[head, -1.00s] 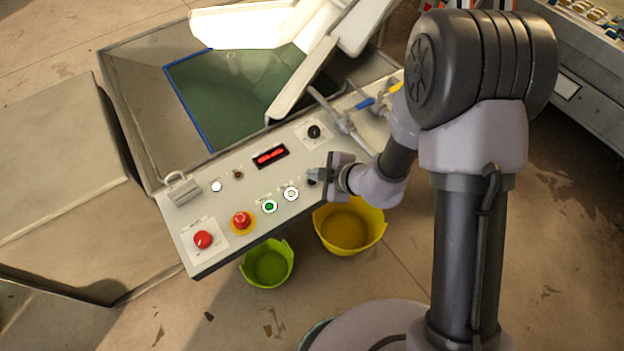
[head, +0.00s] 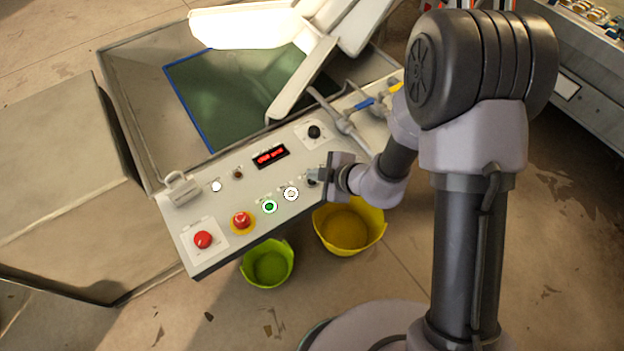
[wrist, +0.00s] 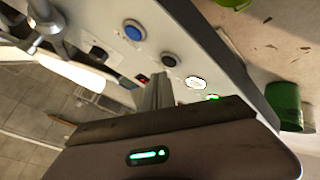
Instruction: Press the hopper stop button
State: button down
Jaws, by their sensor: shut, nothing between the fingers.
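The sloped control panel (head: 215,213) carries a row of buttons along its front: a red mushroom button on a yellow ring (head: 241,221), a green button (head: 269,206), a white button (head: 291,193) and a black button (head: 312,181). A red button on a white plate (head: 203,240) sits at the front left corner. Labels are too small to read, so I cannot tell which is the hopper stop. My gripper (head: 318,175) is shut and empty beside the black button; contact is unclear. The wrist view shows the black button (wrist: 170,60) and a blue button (wrist: 133,31) beyond my fingers (wrist: 158,92).
A red display (head: 271,156), a black knob (head: 314,131) and a padlock-like fitting (head: 181,188) are on the panel. The open green hopper (head: 235,95) lies behind. Yellow (head: 347,231) and green (head: 268,266) buckets stand below the panel's front edge. Pipes with a blue-handled valve (head: 364,103) are at right.

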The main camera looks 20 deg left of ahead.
aim_at(315, 183)
jog(key=shift+f, duration=0.8)
dwell(0.5)
jog(key=shift+r+p, duration=0.85)
jog(key=shift+p, duration=0.05)
notch_tip(315, 183, up, 5)
jog(key=p, duration=0.5)
jog(key=shift+r+p, duration=0.1)
jog(key=shift+p, duration=0.3)
